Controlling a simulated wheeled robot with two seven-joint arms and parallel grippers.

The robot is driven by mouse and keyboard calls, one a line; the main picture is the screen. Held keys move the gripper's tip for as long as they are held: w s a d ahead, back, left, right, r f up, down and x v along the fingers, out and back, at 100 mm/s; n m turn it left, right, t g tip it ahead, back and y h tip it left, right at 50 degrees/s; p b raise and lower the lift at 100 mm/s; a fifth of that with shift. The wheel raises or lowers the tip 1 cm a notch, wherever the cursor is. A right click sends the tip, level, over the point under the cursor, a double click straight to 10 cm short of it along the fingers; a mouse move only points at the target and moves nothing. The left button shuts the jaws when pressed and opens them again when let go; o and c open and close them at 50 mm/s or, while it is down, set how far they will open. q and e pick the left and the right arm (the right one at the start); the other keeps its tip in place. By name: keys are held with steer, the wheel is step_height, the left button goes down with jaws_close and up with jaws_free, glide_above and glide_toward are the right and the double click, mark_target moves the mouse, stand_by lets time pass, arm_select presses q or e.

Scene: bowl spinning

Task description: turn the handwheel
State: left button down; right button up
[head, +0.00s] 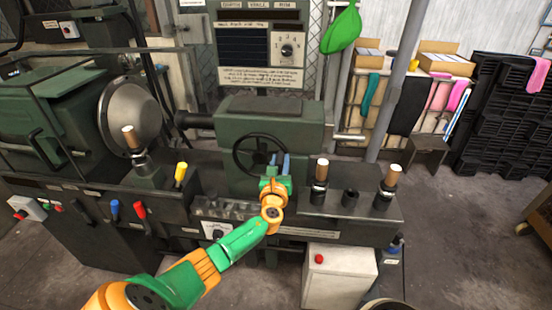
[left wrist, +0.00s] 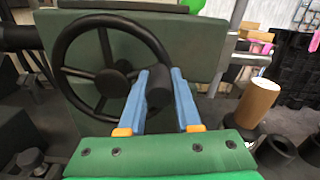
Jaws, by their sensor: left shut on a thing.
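The black handwheel (head: 260,157) with spokes is mounted on the front of a green machine housing (head: 270,118) in the head view. It fills the left of the left wrist view (left wrist: 112,82), with its rim, hub and spokes clear. My left gripper (head: 280,161) reaches the lower right of the wheel. Its two blue fingers (left wrist: 159,75) stand on either side of a dark handle (left wrist: 159,90) at the wheel's right rim, and are shut on it. The fingers hide part of the rim. My right gripper is not in view.
A grey bed (head: 330,205) below the wheel bears wooden-topped posts (head: 321,168) to the right. A yellow-handled lever (head: 181,173) stands to the left, with a large round metal bowl form (head: 133,112) beyond. A white box with a red button (head: 340,275) stands below.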

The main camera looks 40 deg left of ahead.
arm_select(q)
steer(key=shift+w+d+f+m+b, duration=0.1)
steer(key=shift+f+m+b, duration=0.3)
steer(key=shift+f+m, duration=0.9)
steer(key=shift+d+f+m+b, duration=0.1)
steer(key=shift+f+m+b, duration=0.25)
steer(key=shift+f+m, duration=0.95)
steer(key=shift+r+m, duration=0.45)
steer(key=shift+m, duration=0.15)
steer(key=c, duration=0.6)
jaws_free()
